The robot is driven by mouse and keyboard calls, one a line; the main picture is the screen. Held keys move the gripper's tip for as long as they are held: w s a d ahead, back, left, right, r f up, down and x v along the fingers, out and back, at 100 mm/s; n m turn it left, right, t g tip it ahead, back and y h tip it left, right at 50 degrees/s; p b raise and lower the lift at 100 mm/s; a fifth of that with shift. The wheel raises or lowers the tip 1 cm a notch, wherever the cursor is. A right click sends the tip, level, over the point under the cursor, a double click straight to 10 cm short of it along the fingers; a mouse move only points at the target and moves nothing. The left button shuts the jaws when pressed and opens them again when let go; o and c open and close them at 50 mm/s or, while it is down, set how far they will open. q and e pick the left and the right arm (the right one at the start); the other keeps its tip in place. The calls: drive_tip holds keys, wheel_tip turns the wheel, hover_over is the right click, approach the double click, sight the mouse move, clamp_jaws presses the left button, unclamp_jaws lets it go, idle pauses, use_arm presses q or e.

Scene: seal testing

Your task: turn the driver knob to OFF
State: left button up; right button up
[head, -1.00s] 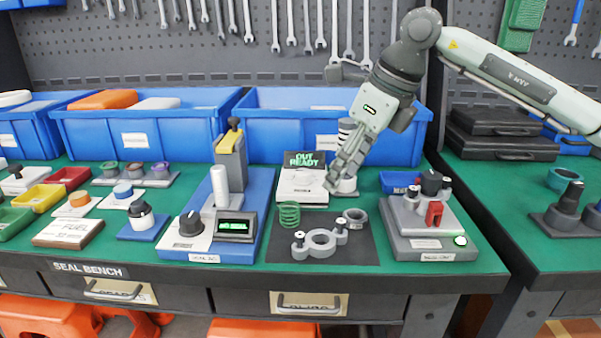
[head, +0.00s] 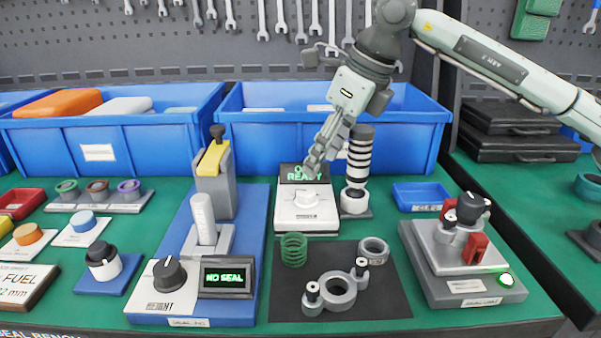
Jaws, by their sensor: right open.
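A white box (head: 307,219) with a dark display reading READY on its lower line stands mid-bench; the upper line is partly covered. It carries a pale knob (head: 307,196) on its sloped front. The box's small label is not legible. My right gripper (head: 312,167) is open, pointing down in front of the display and just above the knob; contact cannot be told. A black knob (head: 169,273) sits on the blue-based test unit to the left, beside a display (head: 226,277) reading NO SEAL. My left gripper is not in view.
A black-and-white striped column (head: 360,150) stands close right of the gripper. A green spring (head: 293,249) and a grey two-post part (head: 335,291) lie on a dark mat (head: 390,298). A grey fixture with red clamps (head: 475,248) stands right. Blue bins (head: 400,150) line the back.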

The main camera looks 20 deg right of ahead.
sight(306, 191)
drive_tip(key=shift+w+a+f, duration=0.1)
drive_tip(key=shift+a+f, duration=0.1)
drive_tip(key=shift+f, duration=0.3)
drive_tip(key=x, duration=0.5)
drive_tip(key=shift+f+p, duration=0.1)
drive_tip(key=shift+p, duration=0.2)
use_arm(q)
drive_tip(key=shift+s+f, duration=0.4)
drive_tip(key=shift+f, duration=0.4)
use_arm(e)
drive_tip(key=shift+w+a+f, duration=0.15)
drive_tip(key=shift+f, duration=0.45)
drive_tip(key=c, duration=1.1)
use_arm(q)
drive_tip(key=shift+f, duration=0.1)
use_arm(e)
drive_tip(key=shift+c, duration=0.2)
